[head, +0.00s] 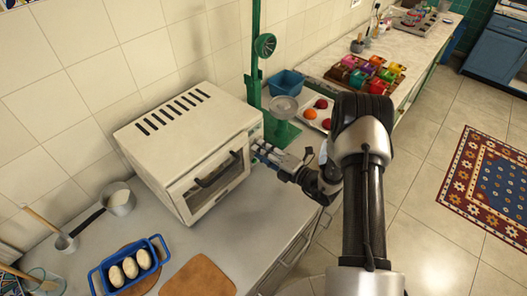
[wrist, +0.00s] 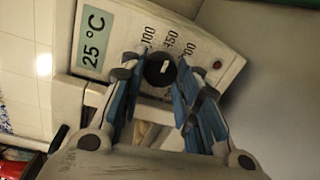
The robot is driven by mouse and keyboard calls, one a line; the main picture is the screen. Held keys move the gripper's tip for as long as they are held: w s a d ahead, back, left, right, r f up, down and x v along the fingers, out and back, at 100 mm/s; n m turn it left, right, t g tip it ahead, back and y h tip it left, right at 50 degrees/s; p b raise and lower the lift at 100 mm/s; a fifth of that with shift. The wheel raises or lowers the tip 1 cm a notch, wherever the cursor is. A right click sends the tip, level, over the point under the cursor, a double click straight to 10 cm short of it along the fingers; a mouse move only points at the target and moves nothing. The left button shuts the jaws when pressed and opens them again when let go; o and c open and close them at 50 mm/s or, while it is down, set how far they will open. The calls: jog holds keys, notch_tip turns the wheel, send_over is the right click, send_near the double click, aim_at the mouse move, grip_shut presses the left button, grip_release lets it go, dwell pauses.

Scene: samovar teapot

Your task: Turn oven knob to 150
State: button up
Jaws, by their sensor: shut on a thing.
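The white oven (head: 190,145) stands on the counter in the head view, its door shut. Its control panel (wrist: 208,62) fills the upper middle of the wrist view, turned sideways. The black round knob (wrist: 153,72) has a short white mark on its face; which number it points to I cannot tell. The printed numbers 100, 150 and 200 lie above and to the right of it. A display (wrist: 95,38) reads 25 °C. My gripper (wrist: 158,78) has its blue-padded fingers on both sides of the knob, shut on it. In the head view my gripper (head: 262,152) is at the oven's right front edge, hiding the knob.
A blue tray (head: 128,268) with pale oval rolls and a wooden board (head: 200,277) lie in front of the oven. A saucepan (head: 118,199) stands to its left. A green stand (head: 281,130) and a tray of round fruit (head: 316,112) are close behind my gripper.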

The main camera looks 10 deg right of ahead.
jog(key=shift+f, duration=0.1)
jog(key=o, duration=0.8)
jog(key=v, duration=1.2)
